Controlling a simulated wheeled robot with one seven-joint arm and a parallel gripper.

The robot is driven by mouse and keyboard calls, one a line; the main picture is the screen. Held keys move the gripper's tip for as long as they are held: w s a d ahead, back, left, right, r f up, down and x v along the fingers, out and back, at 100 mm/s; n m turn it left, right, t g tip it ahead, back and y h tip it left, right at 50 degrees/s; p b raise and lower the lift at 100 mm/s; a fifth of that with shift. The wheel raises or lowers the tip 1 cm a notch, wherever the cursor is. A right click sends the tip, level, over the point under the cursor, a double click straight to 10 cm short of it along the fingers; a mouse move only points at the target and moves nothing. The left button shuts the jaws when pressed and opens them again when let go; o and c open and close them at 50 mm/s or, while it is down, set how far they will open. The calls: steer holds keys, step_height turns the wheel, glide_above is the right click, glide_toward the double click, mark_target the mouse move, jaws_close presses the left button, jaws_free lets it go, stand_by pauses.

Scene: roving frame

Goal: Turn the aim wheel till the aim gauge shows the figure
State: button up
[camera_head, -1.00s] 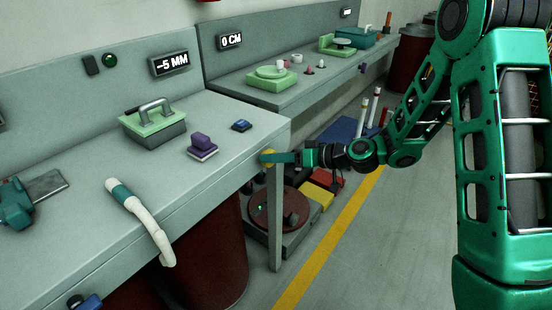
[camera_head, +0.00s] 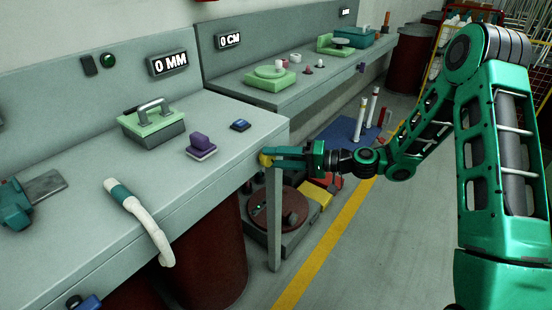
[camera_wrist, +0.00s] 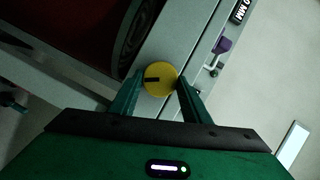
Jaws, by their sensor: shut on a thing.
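A yellow wheel (camera_head: 265,159) sits on the front edge of the near bench, at its right end. It shows in the wrist view as a round yellow knob (camera_wrist: 160,70) with a black mark pointing left. My gripper (camera_head: 274,157) is shut on it, with one finger on each side. A black gauge (camera_head: 168,64) on the near bench's back panel reads "0 MM". A second gauge (camera_head: 229,41) on the far bench reads "0 CM". No label in view tells which one is the aim gauge.
The near bench top (camera_head: 235,105) holds a green-lidded box (camera_head: 153,127), a purple block (camera_head: 201,144) and a white curved handle (camera_head: 145,222). A dark red turntable (camera_head: 280,208) stands low under the bench corner. The floor right of the yellow line is clear.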

steer(key=shift+w+d+f, duration=0.15)
steer(key=shift+w+d, duration=0.1)
steer(key=o, duration=1)
steer(key=shift+o, duration=0.2)
steer(key=shift+s, duration=0.1)
steer(key=shift+a, duration=0.1)
steer(key=v, duration=1)
steer(key=shift+d, duration=0.4)
steer(key=shift+f, duration=0.1)
